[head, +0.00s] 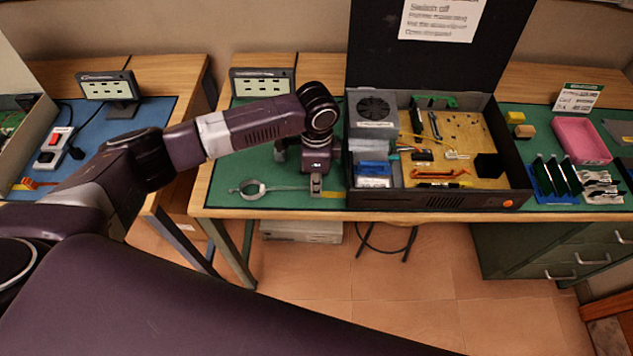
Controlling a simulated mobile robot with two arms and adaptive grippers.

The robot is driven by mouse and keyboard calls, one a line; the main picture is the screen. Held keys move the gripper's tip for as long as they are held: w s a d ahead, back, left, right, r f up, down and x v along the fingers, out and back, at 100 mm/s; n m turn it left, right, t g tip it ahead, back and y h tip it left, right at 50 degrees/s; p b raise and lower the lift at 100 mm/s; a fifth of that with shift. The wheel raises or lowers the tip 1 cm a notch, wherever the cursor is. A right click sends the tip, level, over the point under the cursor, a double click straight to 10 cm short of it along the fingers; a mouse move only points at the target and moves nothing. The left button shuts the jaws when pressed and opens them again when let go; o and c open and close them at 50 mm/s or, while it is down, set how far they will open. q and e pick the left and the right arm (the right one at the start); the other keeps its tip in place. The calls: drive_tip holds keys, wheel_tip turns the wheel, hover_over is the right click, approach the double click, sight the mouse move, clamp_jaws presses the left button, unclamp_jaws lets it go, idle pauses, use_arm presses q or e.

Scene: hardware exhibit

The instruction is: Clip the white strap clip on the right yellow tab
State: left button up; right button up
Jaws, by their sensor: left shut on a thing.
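My left gripper (316,178) reaches down over the front of the green mat and is shut on the white strap clip (316,188), a small pale piece mostly covered by the fingers. A pale strap with an open grey ring (250,188) lies on the mat to its left and runs toward the clip. A yellow tab (332,195) shows at the mat's front edge, just right of the clip; I cannot tell whether they touch. My right gripper is not in view.
An open black computer case (440,200) with parts inside stands close to the right of my left gripper. A small sign (262,83) stands behind my arm. Farther right are a pink tray (581,140) and green cards. The mat around the ring is mostly clear.

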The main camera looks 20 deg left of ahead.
use_arm(q)
drive_tip(key=shift+f, duration=0.5)
drive_tip(key=o, duration=0.8)
drive_tip(key=shift+o, duration=0.8)
drive_tip(key=shift+o, duration=0.9)
drive_tip(key=shift+r+p, duration=0.65)
drive_tip(key=shift+p, duration=0.15)
drive_tip(key=shift+r+p, duration=3.05)
drive_tip(key=shift+p, duration=0.55)
